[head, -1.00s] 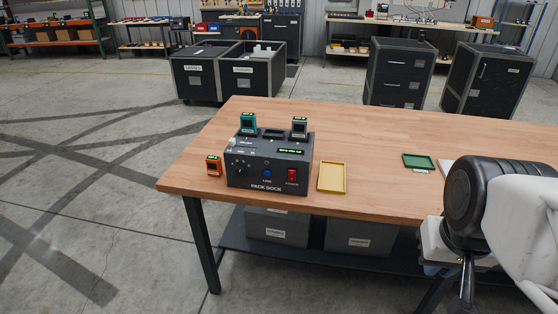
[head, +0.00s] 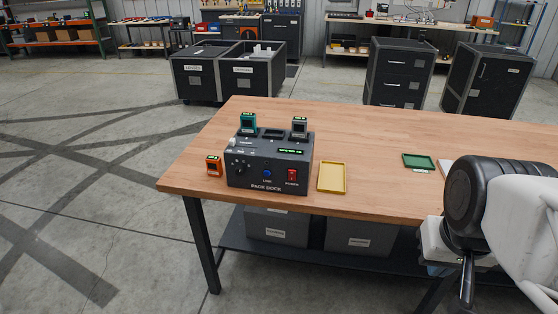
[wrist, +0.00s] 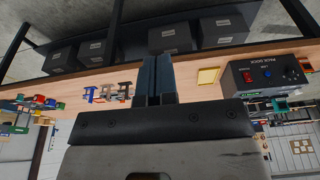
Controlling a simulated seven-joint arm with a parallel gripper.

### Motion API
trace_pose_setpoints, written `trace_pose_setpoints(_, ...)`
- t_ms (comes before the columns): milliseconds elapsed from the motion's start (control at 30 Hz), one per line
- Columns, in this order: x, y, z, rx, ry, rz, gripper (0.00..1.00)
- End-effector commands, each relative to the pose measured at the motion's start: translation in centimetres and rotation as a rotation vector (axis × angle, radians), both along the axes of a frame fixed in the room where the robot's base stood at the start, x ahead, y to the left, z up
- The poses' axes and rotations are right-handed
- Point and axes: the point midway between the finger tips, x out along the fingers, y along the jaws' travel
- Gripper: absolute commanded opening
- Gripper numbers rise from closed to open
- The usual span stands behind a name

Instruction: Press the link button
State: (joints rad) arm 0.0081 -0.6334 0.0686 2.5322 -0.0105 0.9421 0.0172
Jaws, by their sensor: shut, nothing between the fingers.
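The blue link button (head: 267,173) is on the front face of the dark grey pack dock (head: 240,183), labelled LINK, left of a red power switch (head: 292,176). The dock stands near the left end of the wooden table. In the wrist view the link button (wrist: 267,74) and the dock (wrist: 240,82) show at the right. My gripper (wrist: 155,60) is shut and empty, its dark fingers together, well apart from the dock. In the head view my arm is at the right edge, and the fingers point down beside the table's front edge.
A teal module (head: 248,123) and a grey module (head: 299,127) sit upright in the dock's top. An orange module (head: 213,166) stands left of it. A yellow tray (head: 331,177) lies right of it, a green tray (head: 418,161) farther right. The table between the trays is clear.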

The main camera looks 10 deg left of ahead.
Motion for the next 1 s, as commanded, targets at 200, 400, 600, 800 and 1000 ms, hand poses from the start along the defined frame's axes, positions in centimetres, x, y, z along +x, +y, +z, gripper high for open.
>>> trace_pose_setpoints(200, 0.0, 0.0, 0.0, 0.000, 0.000, 0.000, 0.00)
trace_pose_setpoints(400, 0.0, 0.0, 0.0, 0.000, 0.000, 0.000, 0.00)
trace_pose_setpoints(600, 0.0, 0.0, 0.0, 0.000, 0.000, 0.000, 0.00)
trace_pose_setpoints(800, 0.3, 0.1, 0.0, -0.009, 0.005, 0.006, 0.00)
trace_pose_setpoints(1000, 1.5, 0.3, -0.3, -0.047, 0.026, 0.032, 0.00)
